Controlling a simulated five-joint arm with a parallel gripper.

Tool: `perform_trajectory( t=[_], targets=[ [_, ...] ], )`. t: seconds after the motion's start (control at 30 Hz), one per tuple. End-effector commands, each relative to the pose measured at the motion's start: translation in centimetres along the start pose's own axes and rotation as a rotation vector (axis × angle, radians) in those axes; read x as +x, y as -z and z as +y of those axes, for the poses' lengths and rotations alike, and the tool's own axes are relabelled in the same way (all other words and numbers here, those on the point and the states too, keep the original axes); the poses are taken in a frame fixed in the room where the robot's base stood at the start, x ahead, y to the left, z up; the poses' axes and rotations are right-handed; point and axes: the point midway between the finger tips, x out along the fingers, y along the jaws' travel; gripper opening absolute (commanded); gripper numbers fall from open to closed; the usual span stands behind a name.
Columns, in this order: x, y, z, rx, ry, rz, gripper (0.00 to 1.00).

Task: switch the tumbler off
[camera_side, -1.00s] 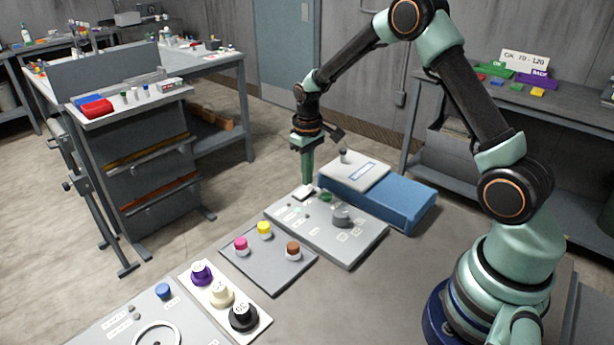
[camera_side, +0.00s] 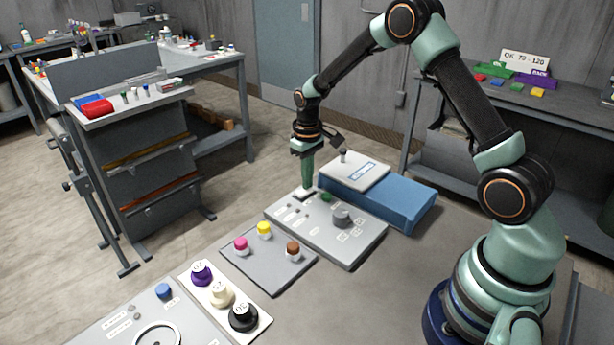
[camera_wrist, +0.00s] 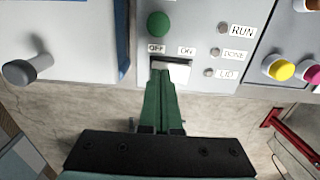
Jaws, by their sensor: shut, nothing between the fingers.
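The tumbler's grey control panel (camera_side: 335,245) lies on the table. Its white rocker switch (camera_wrist: 173,70) sits in a dark frame below the OFF label (camera_wrist: 156,48) and a second, partly legible label on the right. My gripper (camera_wrist: 162,76) is shut and empty, its green fingertips at the OFF side of the rocker, covering part of it. The fingertips look in contact, though the exact touch is hard to see. In the side view my gripper (camera_side: 307,189) points down at the panel's far left end. The RUN (camera_wrist: 223,28), DONE and LID lamps look grey.
A green button (camera_wrist: 158,24) is beside the switch, and a grey knob (camera_side: 343,217) stands on the panel. A blue box (camera_side: 400,208) with a grey lid and post is just behind. A plate with pink, yellow and brown buttons (camera_side: 268,262) lies in front.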

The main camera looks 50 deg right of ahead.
Motion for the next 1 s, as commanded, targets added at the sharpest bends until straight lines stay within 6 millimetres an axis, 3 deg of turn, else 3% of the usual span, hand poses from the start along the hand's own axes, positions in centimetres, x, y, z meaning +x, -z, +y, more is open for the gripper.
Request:
perform_trajectory(
  t=[0.17,1.0],
  targets=[
    [-0.3,0.0,0.0,0.000,0.000,0.001,0.00],
    [-6.4,0.0,0.0,0.000,0.000,0.001,0.00]
  ],
)
